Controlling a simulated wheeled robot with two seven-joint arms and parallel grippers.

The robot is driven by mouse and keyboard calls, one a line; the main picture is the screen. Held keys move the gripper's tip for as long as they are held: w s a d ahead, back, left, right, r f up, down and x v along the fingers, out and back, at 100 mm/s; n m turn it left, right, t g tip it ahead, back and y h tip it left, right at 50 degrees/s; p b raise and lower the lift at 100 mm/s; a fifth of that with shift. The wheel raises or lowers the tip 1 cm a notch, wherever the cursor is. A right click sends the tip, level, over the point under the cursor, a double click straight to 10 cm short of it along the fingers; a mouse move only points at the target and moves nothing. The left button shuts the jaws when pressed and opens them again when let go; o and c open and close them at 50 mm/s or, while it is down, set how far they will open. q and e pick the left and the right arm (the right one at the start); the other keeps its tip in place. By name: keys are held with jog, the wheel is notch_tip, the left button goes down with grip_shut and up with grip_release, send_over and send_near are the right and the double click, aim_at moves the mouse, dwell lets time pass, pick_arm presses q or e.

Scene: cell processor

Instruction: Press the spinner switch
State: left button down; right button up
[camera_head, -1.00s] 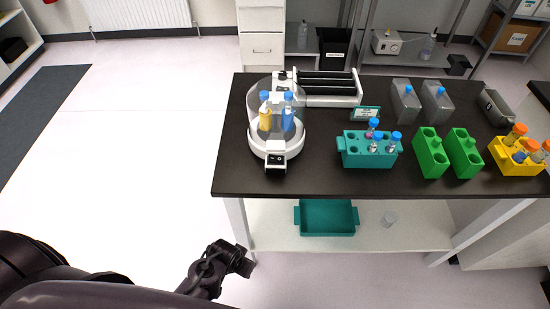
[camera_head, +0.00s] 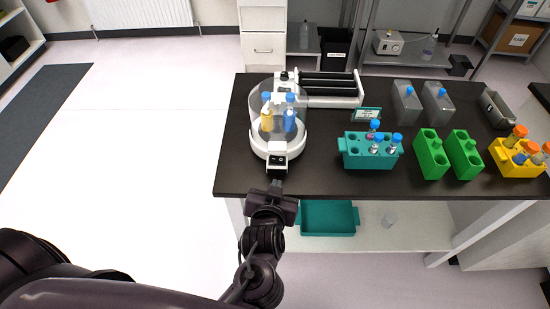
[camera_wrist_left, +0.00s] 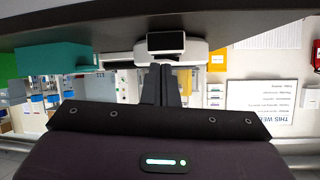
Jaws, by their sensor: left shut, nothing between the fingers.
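The spinner (camera_head: 268,140) is a white round machine with a clear domed cover at the left of the dark bench. Yellow and blue tubes with blue caps stand inside it. Its switch panel (camera_head: 277,160) is a small dark block on the front. In the left wrist view the dark panel (camera_wrist_left: 166,41) shows just beyond the fingertips. My left gripper (camera_head: 276,184) is shut and empty, at the bench's front edge just in front of the panel. Its fingers (camera_wrist_left: 165,75) point at the panel; I cannot tell whether they touch it. My right gripper is not in view.
A white device with black rollers (camera_head: 328,87) stands behind the spinner. A teal tube rack (camera_head: 354,158), green racks (camera_head: 432,160) and a yellow rack (camera_head: 510,165) stand to the right. A teal tray (camera_head: 327,219) lies on the lower shelf.

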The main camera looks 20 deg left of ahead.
aim_at(274, 167)
pick_arm(q)
jog(key=shift+s+d+r+t+y, duration=0.15)
jog(key=shift+r+t+y, duration=0.35)
jog(key=shift+y, duration=0.3)
jog(key=shift+s+d+r+t+y, duration=0.15)
jog(key=shift+r+t+y, duration=0.3)
jog(key=shift+y, duration=0.35)
jog(key=shift+w+a, duration=0.1)
jog(key=p+x, duration=0.1)
jog(key=x, duration=0.9)
jog(key=shift+a+f+n, duration=0.2)
jog(key=shift+f+n, duration=0.3)
jog(key=shift+d+r, duration=0.1)
